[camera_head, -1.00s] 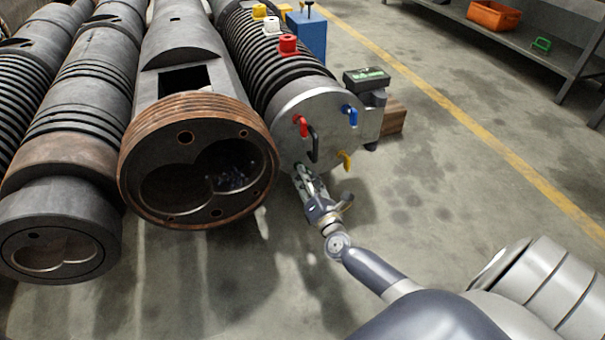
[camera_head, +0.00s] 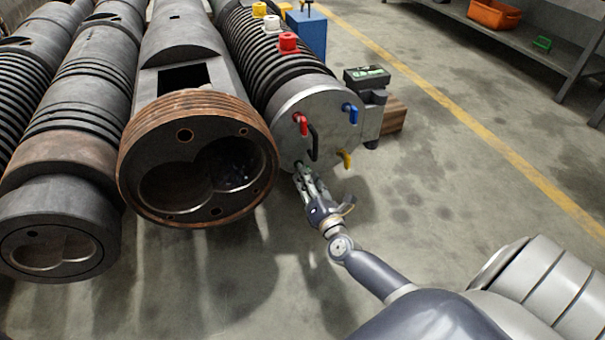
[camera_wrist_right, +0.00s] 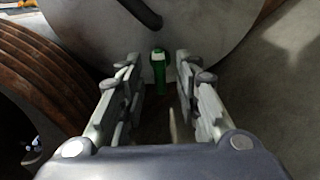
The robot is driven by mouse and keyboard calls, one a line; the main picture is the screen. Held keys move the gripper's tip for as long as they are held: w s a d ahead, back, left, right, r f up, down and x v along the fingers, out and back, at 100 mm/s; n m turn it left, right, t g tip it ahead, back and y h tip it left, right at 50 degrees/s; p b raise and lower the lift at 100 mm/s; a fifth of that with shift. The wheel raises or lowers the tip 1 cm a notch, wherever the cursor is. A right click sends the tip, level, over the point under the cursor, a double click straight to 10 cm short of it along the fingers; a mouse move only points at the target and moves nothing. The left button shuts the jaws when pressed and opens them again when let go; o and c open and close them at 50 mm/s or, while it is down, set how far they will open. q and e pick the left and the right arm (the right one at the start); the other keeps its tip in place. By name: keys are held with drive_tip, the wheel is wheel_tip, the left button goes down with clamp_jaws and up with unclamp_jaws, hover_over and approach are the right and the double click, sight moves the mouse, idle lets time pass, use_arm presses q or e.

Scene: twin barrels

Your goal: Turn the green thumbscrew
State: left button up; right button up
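The green thumbscrew (camera_wrist_right: 158,75) shows in the right wrist view, near the lower edge of the round grey end plate (camera_wrist_right: 190,30). My right gripper (camera_wrist_right: 158,85) is open, with one finger on each side of the thumbscrew and visible gaps between. I cannot tell how far the fingertips reach past it. In the head view the right gripper (camera_head: 302,175) is at the lower edge of the end plate (camera_head: 325,100) and mostly hides the thumbscrew. My left gripper is not in view.
Red (camera_head: 300,122), black (camera_head: 313,143), blue (camera_head: 351,114) and yellow (camera_head: 345,159) handles stick out of the end plate above and beside the gripper. A large rusty-rimmed barrel (camera_head: 200,106) is close on the left. Open floor lies to the right.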

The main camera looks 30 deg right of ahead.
drive_tip(key=shift+b+x, duration=0.55)
drive_tip(key=shift+x, duration=1.1)
clamp_jaws()
unclamp_jaws()
drive_tip(key=v, duration=0.7)
